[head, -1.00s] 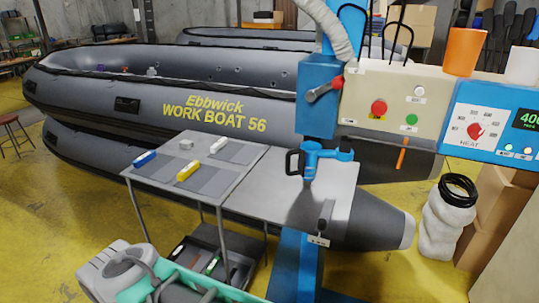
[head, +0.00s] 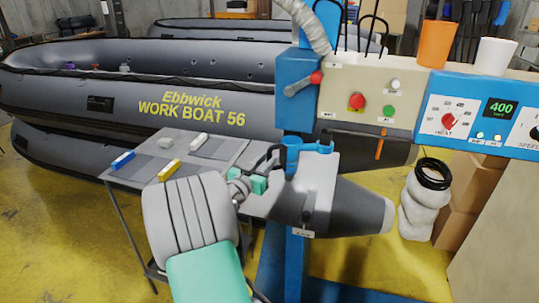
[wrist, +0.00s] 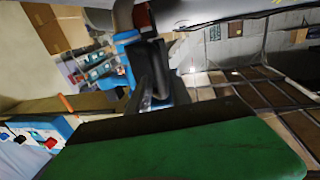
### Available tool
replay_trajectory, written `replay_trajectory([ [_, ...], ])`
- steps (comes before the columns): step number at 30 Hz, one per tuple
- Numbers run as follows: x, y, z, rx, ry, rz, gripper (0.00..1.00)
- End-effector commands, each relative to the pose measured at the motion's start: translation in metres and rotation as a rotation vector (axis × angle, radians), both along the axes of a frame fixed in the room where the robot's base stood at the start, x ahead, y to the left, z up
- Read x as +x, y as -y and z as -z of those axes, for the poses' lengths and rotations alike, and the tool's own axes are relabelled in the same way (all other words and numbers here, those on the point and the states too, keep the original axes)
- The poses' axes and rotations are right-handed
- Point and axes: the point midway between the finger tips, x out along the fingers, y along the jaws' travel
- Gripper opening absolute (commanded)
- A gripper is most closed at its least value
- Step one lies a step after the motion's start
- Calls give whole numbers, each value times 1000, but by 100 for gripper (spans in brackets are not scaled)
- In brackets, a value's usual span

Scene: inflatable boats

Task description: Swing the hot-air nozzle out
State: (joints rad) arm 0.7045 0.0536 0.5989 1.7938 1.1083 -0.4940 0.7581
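The blue hot-air nozzle unit (head: 305,152) sits on a grey arm plate below the machine head. A black loop handle (head: 266,160) sticks out on its left side. In the wrist view a dark handle-like part (wrist: 150,70) stands in front of a blue body. My gripper (head: 258,184) has teal parts and is just below and left of the nozzle unit, close to the black handle. I cannot tell whether they touch. A broad green part of my gripper (wrist: 180,150) fills the bottom of the wrist view. The finger gap is hidden.
A grey side table (head: 150,150) with blue, yellow and white blocks stands to the left. A control box (head: 375,105) with a red button and a blue heat panel (head: 470,120) reading 400 are above right. A grey inflatable boat (head: 230,85) lies behind.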

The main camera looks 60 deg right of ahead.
Motion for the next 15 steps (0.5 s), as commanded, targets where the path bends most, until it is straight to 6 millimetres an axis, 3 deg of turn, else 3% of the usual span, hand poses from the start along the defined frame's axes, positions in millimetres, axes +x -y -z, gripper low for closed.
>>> replay_trajectory([
  [6, -1, 25, -1, 1, -1, 0, 25],
  [13, 0, 27, 0, 1, -1, -2, 25],
  [15, 0, 26, 0, 2, -1, -2, 19],
])
